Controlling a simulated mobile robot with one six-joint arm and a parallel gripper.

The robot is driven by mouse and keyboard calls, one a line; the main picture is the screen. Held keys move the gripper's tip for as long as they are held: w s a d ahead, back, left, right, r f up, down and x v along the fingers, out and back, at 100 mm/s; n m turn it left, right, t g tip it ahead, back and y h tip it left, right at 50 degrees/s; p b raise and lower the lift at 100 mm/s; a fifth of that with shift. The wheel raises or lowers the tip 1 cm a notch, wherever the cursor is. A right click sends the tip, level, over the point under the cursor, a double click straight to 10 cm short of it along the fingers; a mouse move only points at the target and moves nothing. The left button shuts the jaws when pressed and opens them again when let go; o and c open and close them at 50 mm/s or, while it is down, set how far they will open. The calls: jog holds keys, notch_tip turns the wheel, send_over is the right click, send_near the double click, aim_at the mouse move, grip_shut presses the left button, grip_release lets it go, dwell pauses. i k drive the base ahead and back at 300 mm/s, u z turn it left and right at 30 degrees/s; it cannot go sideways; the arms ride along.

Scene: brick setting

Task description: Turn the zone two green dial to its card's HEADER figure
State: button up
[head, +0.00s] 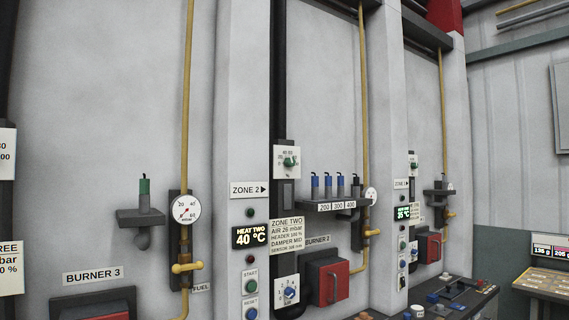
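The zone two green dial (289,161) is on a white scale plate, high on the dark post right of the ZONE 2 sign. The plate's marks and the dial's pointer are too small to read. The zone two card (286,236) is below it, cream with black print. Its lines name AIR 26 mbar, HEADER, DAMPER MID and a sensor. The HEADER figure looks like 100 %, but the print is small. My gripper is not in view.
A blue dial (289,292) sits below the card. A lit HEAT TWO display (250,237) reads 40 °C. A shelf (335,206) with blue-topped cylinders juts out right of the green dial. A red burner box (331,281) and a yellow pipe (364,110) stand nearby.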

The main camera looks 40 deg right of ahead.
aim_at(289, 161)
jog(key=k, duration=0.85)
jog(key=z, duration=0.2)
jog(key=i, duration=0.95)
jog(key=z, duration=0.3)
